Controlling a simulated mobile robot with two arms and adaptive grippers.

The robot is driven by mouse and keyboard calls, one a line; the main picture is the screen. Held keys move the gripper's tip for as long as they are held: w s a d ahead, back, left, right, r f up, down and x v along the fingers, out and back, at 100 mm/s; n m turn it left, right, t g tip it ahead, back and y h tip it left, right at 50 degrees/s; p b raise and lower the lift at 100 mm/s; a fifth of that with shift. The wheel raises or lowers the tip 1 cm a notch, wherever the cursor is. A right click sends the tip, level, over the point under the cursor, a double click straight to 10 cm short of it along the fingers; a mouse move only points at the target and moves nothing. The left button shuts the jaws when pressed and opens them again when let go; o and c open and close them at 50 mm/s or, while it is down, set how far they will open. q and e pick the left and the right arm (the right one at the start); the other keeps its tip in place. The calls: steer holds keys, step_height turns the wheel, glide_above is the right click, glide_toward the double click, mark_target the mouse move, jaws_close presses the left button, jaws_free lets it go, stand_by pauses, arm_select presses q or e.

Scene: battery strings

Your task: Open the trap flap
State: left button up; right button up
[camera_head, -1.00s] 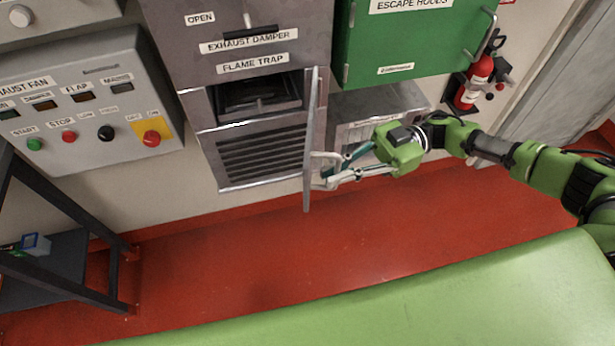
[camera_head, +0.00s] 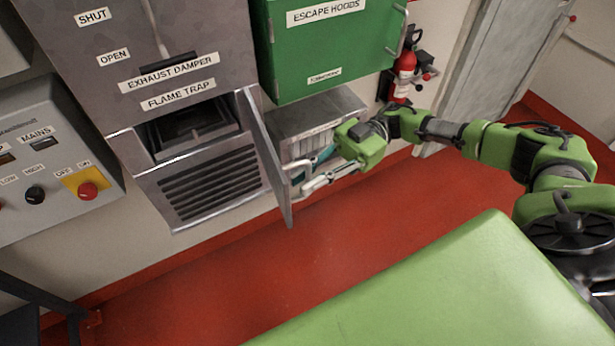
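The flame trap (camera_head: 190,125) is an open, dark recess in the grey metal cabinet, under the "FLAME TRAP" label and above a louvred grille. Its trap flap (camera_head: 268,160) is a thin grey panel at the recess's right side. It stands swung out from the cabinet front, towards me. My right gripper (camera_head: 299,180) is on the flap's right side, with its pale fingertips close against the panel's outer face. Whether the fingers are closed on a handle there is hard to tell. My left gripper is not in view.
A green escape hoods box (camera_head: 330,50) hangs above my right gripper. A red fire extinguisher (camera_head: 403,75) is on the wall to its right. A grey control panel (camera_head: 50,170) is at left. A green surface (camera_head: 440,290) fills the lower right. Red floor lies clear between.

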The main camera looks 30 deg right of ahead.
steer(key=shift+o, duration=0.3)
steer(key=v, duration=1.2)
stand_by(0.3)
